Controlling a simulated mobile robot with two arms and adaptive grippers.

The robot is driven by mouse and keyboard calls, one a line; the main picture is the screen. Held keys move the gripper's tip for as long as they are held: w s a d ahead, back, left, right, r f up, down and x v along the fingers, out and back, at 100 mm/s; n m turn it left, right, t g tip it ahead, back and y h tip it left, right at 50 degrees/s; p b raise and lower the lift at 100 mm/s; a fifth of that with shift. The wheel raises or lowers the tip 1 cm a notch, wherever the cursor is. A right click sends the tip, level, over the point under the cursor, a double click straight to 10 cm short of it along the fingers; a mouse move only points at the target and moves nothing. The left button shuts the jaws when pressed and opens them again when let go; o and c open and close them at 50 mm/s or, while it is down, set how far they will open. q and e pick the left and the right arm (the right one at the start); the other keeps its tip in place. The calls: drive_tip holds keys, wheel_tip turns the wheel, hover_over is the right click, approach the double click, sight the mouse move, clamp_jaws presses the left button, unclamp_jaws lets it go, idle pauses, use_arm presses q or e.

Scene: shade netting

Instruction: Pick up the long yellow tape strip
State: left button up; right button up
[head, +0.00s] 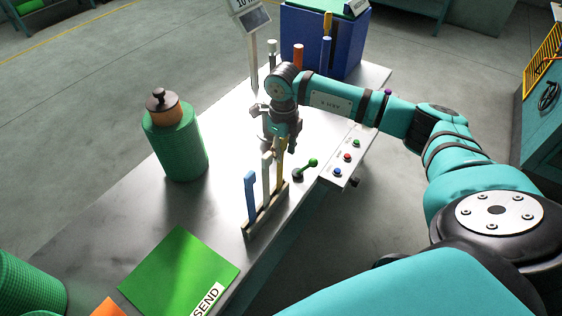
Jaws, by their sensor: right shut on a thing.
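The long yellow tape strip (279,160) stands upright at the far end of a small narrow rack (250,229) on the grey table. A white strip (266,172) and a blue strip (250,195) stand in the same rack, nearer the front. My right gripper (281,140) points down over the rack and is shut on the upper part of the yellow strip. The gripper hides the strip's top. I cannot tell whether the strip's foot is still in the rack. My left gripper is not in view.
A green mesh roll (180,145) stands left of the rack. A green mat (180,270) marked SEND lies in front. A button panel (346,160) and a green-knobbed lever (306,170) are right of the rack. A blue bin (315,42) stands behind.

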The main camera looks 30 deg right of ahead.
drive_tip(key=shift+r, duration=0.1)
drive_tip(key=shift+c, duration=0.3)
wheel_tip(320, 180, up, 10)
drive_tip(key=p, duration=0.6)
wheel_tip(320, 180, down, 2)
drive_tip(key=b, duration=0.4)
drive_tip(key=shift+r+b, duration=0.1)
drive_tip(key=shift+b, duration=0.3)
wheel_tip(320, 180, up, 3)
drive_tip(key=p, duration=0.2)
drive_tip(key=shift+r+p, duration=0.2)
drive_tip(key=shift+p, duration=0.15)
drive_tip(key=shift+r+p, duration=0.5)
drive_tip(key=shift+r, duration=0.45)
